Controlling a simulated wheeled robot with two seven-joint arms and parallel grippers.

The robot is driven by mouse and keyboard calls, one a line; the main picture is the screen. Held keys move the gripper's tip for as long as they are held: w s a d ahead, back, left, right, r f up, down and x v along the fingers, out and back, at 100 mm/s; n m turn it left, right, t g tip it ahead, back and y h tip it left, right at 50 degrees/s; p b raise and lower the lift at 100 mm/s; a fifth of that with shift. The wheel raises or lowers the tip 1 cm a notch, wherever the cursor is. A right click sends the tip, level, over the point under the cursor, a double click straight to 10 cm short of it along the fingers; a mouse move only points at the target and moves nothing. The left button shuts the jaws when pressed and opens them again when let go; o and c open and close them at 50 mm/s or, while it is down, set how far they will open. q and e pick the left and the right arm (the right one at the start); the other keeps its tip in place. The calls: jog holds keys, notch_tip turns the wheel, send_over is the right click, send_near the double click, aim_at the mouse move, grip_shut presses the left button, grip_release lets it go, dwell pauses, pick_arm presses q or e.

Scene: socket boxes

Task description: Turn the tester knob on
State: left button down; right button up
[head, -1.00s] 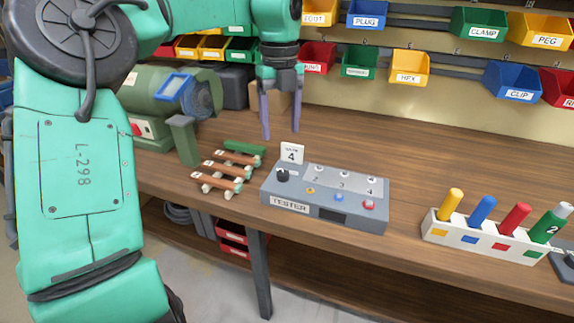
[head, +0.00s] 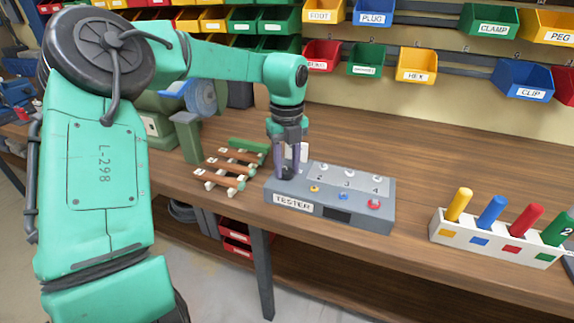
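The grey tester (head: 330,198) stands on the wooden bench, with a TESTER label on its front. Its dark knob (head: 286,173) is at the left of its top face, partly hidden by my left gripper. My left gripper (head: 287,174) points straight down over that end, with its two dark fingers close together on either side of the knob. It appears shut on the knob. I cannot read the knob's angle. My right gripper is not in view.
A white block with coloured pegs (head: 495,238) is at the right. Labelled bins (head: 418,64) hang at the back. The bench behind the tester is clear.

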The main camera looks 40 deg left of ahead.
aim_at(287, 170)
pick_arm(q)
jog(key=shift+r+m, duration=0.1)
jog(key=shift+m, duration=0.3)
jog(key=m+p, duration=0.1)
jog(key=m, duration=0.3)
jog(key=m+p, duration=0.1)
jog(key=m, duration=0.6)
jog(key=shift+w, duration=0.1)
dwell(0.5)
jog(key=c, duration=0.5)
grip_release()
notch_tip(287, 170, up, 14)
jog(key=p, duration=0.1)
jog(key=shift+r, duration=0.25)
